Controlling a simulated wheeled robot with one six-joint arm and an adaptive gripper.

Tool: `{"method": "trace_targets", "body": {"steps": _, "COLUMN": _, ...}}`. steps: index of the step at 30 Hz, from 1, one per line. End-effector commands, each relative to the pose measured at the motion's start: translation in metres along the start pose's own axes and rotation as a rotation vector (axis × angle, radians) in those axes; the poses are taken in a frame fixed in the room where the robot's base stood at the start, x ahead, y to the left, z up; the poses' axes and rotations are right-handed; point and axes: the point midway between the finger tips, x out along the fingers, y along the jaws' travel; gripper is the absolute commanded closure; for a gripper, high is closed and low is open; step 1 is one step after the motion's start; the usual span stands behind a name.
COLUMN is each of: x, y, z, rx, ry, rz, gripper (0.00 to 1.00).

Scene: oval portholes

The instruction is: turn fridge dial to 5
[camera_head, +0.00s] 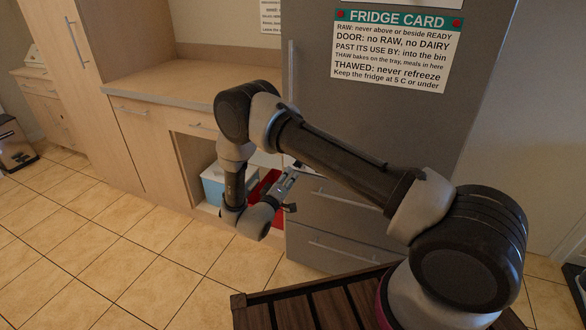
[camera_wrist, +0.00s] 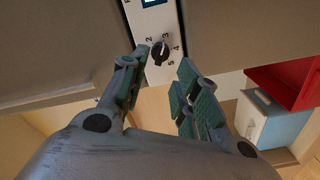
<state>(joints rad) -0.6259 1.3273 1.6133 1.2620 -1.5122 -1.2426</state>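The fridge dial (camera_wrist: 159,53) is a small black knob on a white panel strip (camera_wrist: 151,22). The numbers 2, 3, 4 and 5 show around it, and its light mark appears to point near 3. My gripper (camera_wrist: 163,60) is open, with one finger on each side of the dial in the wrist view; I see no contact, and the gap in depth is hard to judge. In the head view my gripper (camera_head: 290,182) is at the grey fridge's (camera_head: 385,130) left front edge, low down. The dial is not discernible there.
A blue-and-white box (camera_head: 214,186) and a red container (camera_head: 270,184) sit in the open space under the counter (camera_head: 185,82), beside the fridge. Fridge drawers with bar handles (camera_head: 342,248) are below. The tiled floor (camera_head: 130,262) at left is clear.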

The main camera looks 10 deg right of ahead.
Motion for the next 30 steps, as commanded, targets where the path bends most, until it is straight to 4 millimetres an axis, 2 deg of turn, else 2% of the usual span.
{"method": "trace_targets", "body": {"steps": 6, "x": 0.038, "y": 0.0, "z": 0.001, "rx": 0.003, "ry": -0.003, "rz": 0.0, "gripper": 0.69}}
{"method": "trace_targets", "body": {"steps": 12, "x": 0.062, "y": -0.001, "z": 0.0, "rx": 0.004, "ry": -0.001, "rz": -0.003, "gripper": 0.69}}
{"method": "trace_targets", "body": {"steps": 22, "x": 0.067, "y": -0.001, "z": 0.0, "rx": 0.004, "ry": 0.0, "rz": -0.004, "gripper": 0.69}}
{"method": "trace_targets", "body": {"steps": 23, "x": 0.067, "y": -0.001, "z": 0.0, "rx": 0.004, "ry": 0.0, "rz": -0.004, "gripper": 0.72}}
{"method": "trace_targets", "body": {"steps": 27, "x": 0.067, "y": -0.001, "z": 0.0, "rx": 0.004, "ry": 0.001, "rz": -0.004, "gripper": 0.98}}
{"method": "trace_targets", "body": {"steps": 30, "x": 0.067, "y": -0.001, "z": 0.0, "rx": 0.004, "ry": 0.0, "rz": -0.004, "gripper": 1.0}}
